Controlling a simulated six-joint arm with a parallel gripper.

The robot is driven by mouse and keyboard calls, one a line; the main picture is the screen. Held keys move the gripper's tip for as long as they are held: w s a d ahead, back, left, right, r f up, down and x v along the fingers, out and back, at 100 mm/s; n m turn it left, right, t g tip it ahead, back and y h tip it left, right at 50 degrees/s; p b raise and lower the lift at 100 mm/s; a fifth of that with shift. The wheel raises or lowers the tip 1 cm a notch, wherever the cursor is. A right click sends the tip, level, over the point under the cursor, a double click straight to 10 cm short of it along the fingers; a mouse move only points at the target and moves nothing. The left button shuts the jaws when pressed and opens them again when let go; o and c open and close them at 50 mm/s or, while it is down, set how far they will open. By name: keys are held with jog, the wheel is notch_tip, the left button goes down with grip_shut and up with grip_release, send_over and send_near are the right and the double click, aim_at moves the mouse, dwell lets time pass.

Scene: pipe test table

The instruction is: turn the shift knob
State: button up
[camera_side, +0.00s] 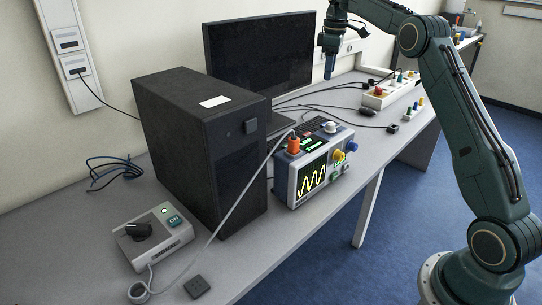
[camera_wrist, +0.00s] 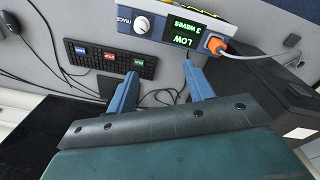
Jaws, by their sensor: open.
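The instrument box (camera_side: 318,199) stands on the desk, its front screen showing a yellow wave. It has a yellow knob (camera_side: 339,156) and a blue knob (camera_side: 352,145) at its right front, and a white knob (camera_side: 330,127) on top. I cannot read which one is marked shift. In the wrist view the box's top shows upside down, with the white knob (camera_wrist: 142,25) and a green-lettered display (camera_wrist: 187,36); the front knobs are mostly hidden there. My gripper (camera_side: 329,76) is open and empty, high above the desk beyond the box; its blue fingers (camera_wrist: 163,85) are spread apart.
A black computer case (camera_side: 203,150) stands left of the box, before a monitor (camera_side: 262,55). An orange plug (camera_side: 293,144) with a grey cable sits on the box's top. A grey unit with a black knob (camera_side: 138,231) is at front left. A keyboard (camera_wrist: 108,58) lies behind the box.

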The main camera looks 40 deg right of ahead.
send_over(331, 123)
notch_tip(331, 123, down, 6)
jog(key=f, duration=0.1)
jog(key=shift+r+n+g, duration=0.25)
jog(key=shift+n+g, duration=0.15)
jog(key=shift+f, duration=0.2)
jog(key=shift+f, duration=6.7)
jog(key=shift+c, duration=0.2)
jog(key=c, duration=0.9)
